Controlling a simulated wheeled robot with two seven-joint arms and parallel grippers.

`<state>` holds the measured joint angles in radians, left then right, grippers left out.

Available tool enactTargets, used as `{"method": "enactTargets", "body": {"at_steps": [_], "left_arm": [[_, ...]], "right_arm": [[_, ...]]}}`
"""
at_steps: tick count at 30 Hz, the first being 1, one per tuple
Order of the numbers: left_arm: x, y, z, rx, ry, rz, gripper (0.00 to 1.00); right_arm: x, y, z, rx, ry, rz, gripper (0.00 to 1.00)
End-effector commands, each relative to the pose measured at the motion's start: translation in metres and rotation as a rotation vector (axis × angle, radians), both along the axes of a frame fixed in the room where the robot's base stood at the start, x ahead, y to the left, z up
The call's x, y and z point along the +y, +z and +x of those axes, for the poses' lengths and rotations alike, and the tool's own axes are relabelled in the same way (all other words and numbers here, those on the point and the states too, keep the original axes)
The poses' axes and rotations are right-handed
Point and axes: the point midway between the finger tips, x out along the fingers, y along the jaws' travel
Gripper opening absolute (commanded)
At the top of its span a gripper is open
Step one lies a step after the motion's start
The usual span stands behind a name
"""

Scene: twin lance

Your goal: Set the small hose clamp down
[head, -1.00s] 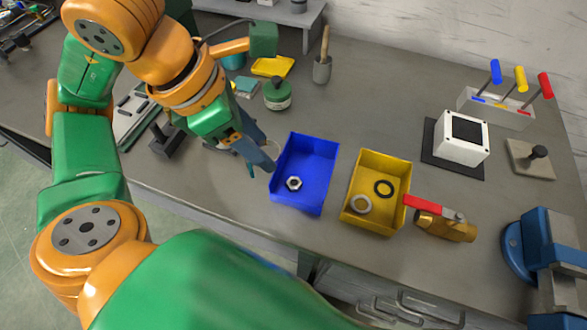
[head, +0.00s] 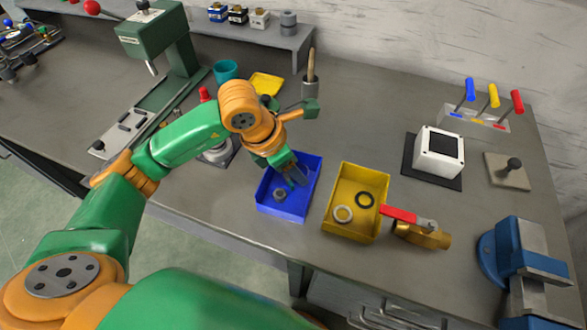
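My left gripper (head: 296,179) reaches down over the blue bin (head: 272,208), with its fingertips inside the bin's outline. Its fingers are small and overlap the bin, so I cannot tell whether they are apart or closed. I cannot make out the small hose clamp clearly at the fingers. A metal nut (head: 279,195) lies in the blue bin, just left of and below the fingertips. My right gripper is not in view.
A green press (head: 155,40) stands at the back left. Open bench lies behind the bins.

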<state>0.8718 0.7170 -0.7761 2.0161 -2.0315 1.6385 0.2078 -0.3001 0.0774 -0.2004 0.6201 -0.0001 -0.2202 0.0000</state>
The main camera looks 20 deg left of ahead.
Motion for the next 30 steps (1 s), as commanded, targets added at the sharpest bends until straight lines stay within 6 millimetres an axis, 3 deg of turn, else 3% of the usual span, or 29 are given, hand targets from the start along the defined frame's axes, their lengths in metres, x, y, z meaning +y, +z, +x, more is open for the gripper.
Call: {"method": "enactTargets", "body": {"at_steps": [4, 15, 16, 17, 25, 27, 30], "left_arm": [[0.001, -0.018, -0.001, 0.002, 0.001, 0.001, 0.0], [0.001, -0.025, -0.001, -0.001, 0.001, 0.0, 0.0], [0.001, -0.024, -0.001, -0.001, 0.001, 0.0, 0.58], [0.001, -0.023, -0.001, -0.001, 0.001, 0.0, 0.65], [0.001, -0.022, -0.001, -0.001, 0.001, 0.0, 0.65], [0.001, -0.015, -0.001, 0.0, 0.002, -0.001, 0.65], [0.006, -0.001, -0.005, -0.005, 0.002, -0.002, 0.65]], "right_arm": [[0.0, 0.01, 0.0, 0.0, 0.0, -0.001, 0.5], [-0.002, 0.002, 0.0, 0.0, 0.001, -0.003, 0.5], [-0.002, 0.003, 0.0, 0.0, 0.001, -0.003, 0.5], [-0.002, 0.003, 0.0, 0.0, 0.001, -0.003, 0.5], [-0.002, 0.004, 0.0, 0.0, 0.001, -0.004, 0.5], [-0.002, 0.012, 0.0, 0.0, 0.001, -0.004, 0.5], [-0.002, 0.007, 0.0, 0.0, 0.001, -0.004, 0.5]]}}
